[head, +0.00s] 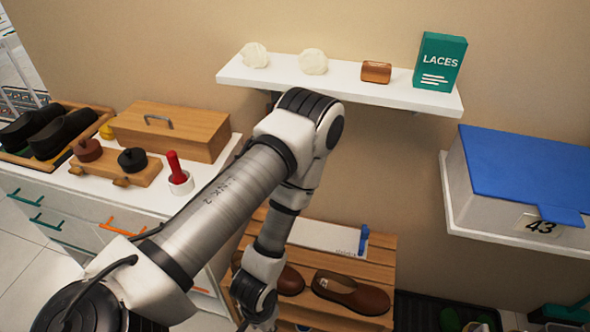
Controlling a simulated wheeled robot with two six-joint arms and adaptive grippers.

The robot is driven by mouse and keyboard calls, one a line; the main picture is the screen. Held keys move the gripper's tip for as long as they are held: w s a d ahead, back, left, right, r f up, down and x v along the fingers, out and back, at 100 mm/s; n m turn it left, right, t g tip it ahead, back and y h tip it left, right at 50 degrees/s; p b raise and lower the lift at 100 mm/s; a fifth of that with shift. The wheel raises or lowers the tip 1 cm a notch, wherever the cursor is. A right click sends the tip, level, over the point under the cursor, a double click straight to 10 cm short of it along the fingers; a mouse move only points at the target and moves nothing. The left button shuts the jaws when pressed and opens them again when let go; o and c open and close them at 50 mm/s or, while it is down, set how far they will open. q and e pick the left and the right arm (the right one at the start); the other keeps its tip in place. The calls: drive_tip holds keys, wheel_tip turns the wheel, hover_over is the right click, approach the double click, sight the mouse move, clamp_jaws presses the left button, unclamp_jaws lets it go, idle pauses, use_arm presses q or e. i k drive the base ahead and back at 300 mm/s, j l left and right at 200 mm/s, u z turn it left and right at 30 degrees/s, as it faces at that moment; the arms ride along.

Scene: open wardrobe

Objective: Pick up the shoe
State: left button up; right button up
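A brown shoe (350,294) lies on a slatted wooden rack (378,262) at the bottom middle. A second brown shoe (291,281) lies to its left, partly hidden behind my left arm's wrist. Two black shoes (62,133) sit in a wooden tray (97,110) at the far left. My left arm crosses the picture and bends down in front of the rack. Its wrist reaches the bottom edge, and I see no gripper fingers there. My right gripper is not in view.
A white shelf (225,75) with a teal laces box (440,62) hangs above. A blue-lidded box (530,170) stands at right. A wooden box (190,135), a brush block (117,172) and a red-handled item (174,167) stand on the left cabinet. A dark tray (415,312) lies low right.

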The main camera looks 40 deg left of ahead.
sight(367, 300)
drive_tip(key=u, duration=0.8)
drive_tip(key=l+u, duration=0.1)
drive_tip(key=u, duration=0.35)
drive_tip(key=l+u, duration=0.1)
drive_tip(key=u, duration=0.35)
drive_tip(key=i+l+u, duration=0.1)
drive_tip(key=u, duration=0.35)
drive_tip(key=l+u, duration=0.1)
drive_tip(key=u, duration=0.35)
drive_tip(key=l+u, duration=0.1)
drive_tip(key=u, duration=0.35)
drive_tip(key=k+l, duration=0.2)
drive_tip(key=l, duration=0.2)
drive_tip(key=k+l, duration=0.25)
drive_tip(key=l, duration=0.15)
drive_tip(key=k+l, duration=0.2)
drive_tip(key=l, duration=0.15)
